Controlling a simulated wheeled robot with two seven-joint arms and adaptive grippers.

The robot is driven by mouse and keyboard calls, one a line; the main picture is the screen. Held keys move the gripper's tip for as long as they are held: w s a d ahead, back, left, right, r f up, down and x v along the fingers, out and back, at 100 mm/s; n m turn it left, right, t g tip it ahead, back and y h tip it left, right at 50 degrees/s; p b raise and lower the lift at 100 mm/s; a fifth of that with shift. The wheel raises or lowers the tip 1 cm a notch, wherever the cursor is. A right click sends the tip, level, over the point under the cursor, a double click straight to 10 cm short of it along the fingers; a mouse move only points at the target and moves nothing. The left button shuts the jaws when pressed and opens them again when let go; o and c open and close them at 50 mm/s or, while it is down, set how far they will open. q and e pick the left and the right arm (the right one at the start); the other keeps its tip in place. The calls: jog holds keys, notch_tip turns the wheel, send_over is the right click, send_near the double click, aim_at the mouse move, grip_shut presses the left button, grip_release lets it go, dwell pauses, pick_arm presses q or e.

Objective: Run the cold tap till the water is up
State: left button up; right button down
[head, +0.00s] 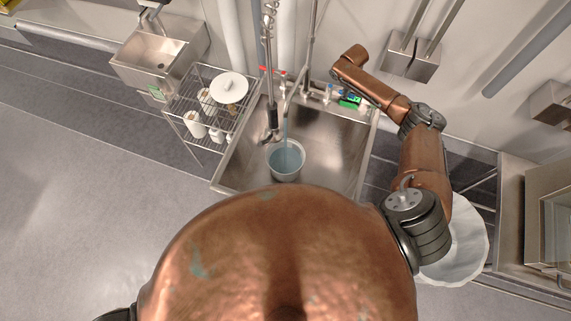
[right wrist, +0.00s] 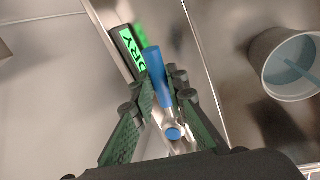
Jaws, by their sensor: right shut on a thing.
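A steel sink (head: 330,150) stands against the wall with a pale bucket (head: 286,172) in it. A bluish stream of water (head: 286,125) falls from the spout into the bucket, and bluish water shows inside. In the right wrist view the bucket (right wrist: 262,68) is at the right, with the stream entering it. The blue cold tap handle (right wrist: 157,72) is between the fingers of my right gripper (right wrist: 162,98), which is shut on it. A red tap handle (head: 270,71) is at the sink's back left. My left gripper is out of view.
A green lit sign (right wrist: 130,48) reading partly "DRY" stands by the tap. A wire rack (head: 205,105) with white crockery is left of the sink. A hanging spray hose (head: 271,100) is left of the stream. A large pale round bin (head: 465,245) is at the right.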

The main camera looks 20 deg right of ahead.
jog(key=shift+w+d+n, duration=0.1)
jog(key=shift+n, duration=0.2)
jog(key=shift+w+d+n, duration=0.35)
jog(key=shift+n, duration=0.35)
jog(key=c, duration=1.8)
grip_release()
jog(key=shift+r, duration=0.1)
jog(key=r, duration=0.3)
jog(key=s+a+r, duration=0.1)
jog(key=r, duration=0.7)
jog(key=shift+s+a+r, duration=0.2)
jog(key=shift+s+r, duration=0.05)
jog(key=shift+s, duration=0.15)
